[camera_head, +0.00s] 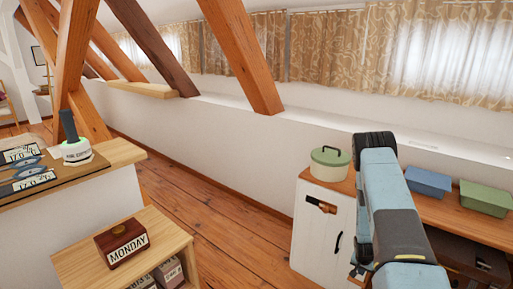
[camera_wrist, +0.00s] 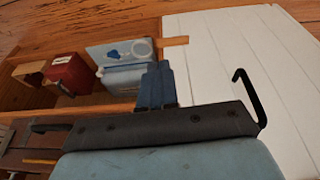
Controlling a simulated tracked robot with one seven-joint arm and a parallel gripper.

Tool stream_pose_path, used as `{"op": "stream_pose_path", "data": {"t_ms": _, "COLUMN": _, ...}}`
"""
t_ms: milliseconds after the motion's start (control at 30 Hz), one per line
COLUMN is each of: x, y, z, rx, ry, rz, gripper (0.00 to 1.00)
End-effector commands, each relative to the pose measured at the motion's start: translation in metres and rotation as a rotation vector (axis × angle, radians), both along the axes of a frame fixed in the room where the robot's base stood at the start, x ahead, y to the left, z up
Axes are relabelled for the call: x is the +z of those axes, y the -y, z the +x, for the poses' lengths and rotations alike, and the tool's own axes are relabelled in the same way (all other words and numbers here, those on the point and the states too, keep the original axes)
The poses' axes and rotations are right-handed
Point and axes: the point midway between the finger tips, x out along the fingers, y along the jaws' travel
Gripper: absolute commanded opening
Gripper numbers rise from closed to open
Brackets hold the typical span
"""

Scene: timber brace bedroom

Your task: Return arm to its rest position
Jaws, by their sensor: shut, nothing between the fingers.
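My arm (camera_head: 385,200) reaches in from the bottom right of the head view, its blue-grey links folded upright in front of the white cabinet and the desk. In the head view my gripper is mostly hidden by the arm. In the wrist view my gripper (camera_wrist: 155,82) shows as a dark blue, closed pair of fingers beyond a black band. It is shut and empty, and it faces an open wooden shelf (camera_wrist: 85,109) beside a white panelled door (camera_wrist: 232,62). I cannot tell how far the fingertips are from the shelf.
A green lidded pot (camera_head: 330,164) stands on the white cabinet (camera_head: 314,232), close left of my arm. A blue box (camera_head: 428,181) and a green box (camera_head: 486,198) are to its right. A red box (camera_wrist: 70,73) sits on the shelf. The plank floor (camera_head: 215,215) is clear in the middle.

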Motion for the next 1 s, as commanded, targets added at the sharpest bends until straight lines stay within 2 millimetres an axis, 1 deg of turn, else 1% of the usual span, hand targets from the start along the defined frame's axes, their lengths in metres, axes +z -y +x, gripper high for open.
{"op": "stream_pose_path", "data": {"t_ms": 33, "x": 0.014, "y": -0.002, "z": 0.007, "rx": 0.005, "ry": 0.007, "rz": 0.0, "gripper": 0.0}}
{"op": "stream_pose_path", "data": {"t_ms": 167, "x": 0.056, "y": -0.009, "z": 0.021, "rx": 0.019, "ry": 0.018, "rz": 0.002, "gripper": 0.0}}
{"op": "stream_pose_path", "data": {"t_ms": 233, "x": 0.083, "y": -0.015, "z": 0.029, "rx": 0.029, "ry": 0.023, "rz": 0.003, "gripper": 0.0}}
{"op": "stream_pose_path", "data": {"t_ms": 367, "x": 0.132, "y": -0.025, "z": 0.038, "rx": 0.048, "ry": 0.033, "rz": 0.007, "gripper": 0.0}}
{"op": "stream_pose_path", "data": {"t_ms": 400, "x": 0.146, "y": -0.028, "z": 0.04, "rx": 0.055, "ry": 0.036, "rz": 0.007, "gripper": 0.0}}
{"op": "stream_pose_path", "data": {"t_ms": 467, "x": 0.168, "y": -0.033, "z": 0.043, "rx": 0.066, "ry": 0.04, "rz": 0.009, "gripper": 0.0}}
{"op": "stream_pose_path", "data": {"t_ms": 500, "x": 0.183, "y": -0.037, "z": 0.044, "rx": 0.072, "ry": 0.044, "rz": 0.009, "gripper": 0.0}}
{"op": "stream_pose_path", "data": {"t_ms": 633, "x": 0.231, "y": -0.05, "z": 0.046, "rx": 0.098, "ry": 0.053, "rz": 0.013, "gripper": 0.0}}
{"op": "stream_pose_path", "data": {"t_ms": 767, "x": 0.277, "y": -0.063, "z": 0.044, "rx": 0.123, "ry": 0.062, "rz": 0.018, "gripper": 0.0}}
{"op": "stream_pose_path", "data": {"t_ms": 800, "x": 0.291, "y": -0.067, "z": 0.042, "rx": 0.131, "ry": 0.065, "rz": 0.019, "gripper": 0.0}}
{"op": "stream_pose_path", "data": {"t_ms": 967, "x": 0.344, "y": -0.083, "z": 0.032, "rx": 0.163, "ry": 0.078, "rz": 0.024, "gripper": 0.0}}
{"op": "stream_pose_path", "data": {"t_ms": 1000, "x": 0.358, "y": -0.087, "z": 0.029, "rx": 0.172, "ry": 0.081, "rz": 0.024, "gripper": 0.0}}
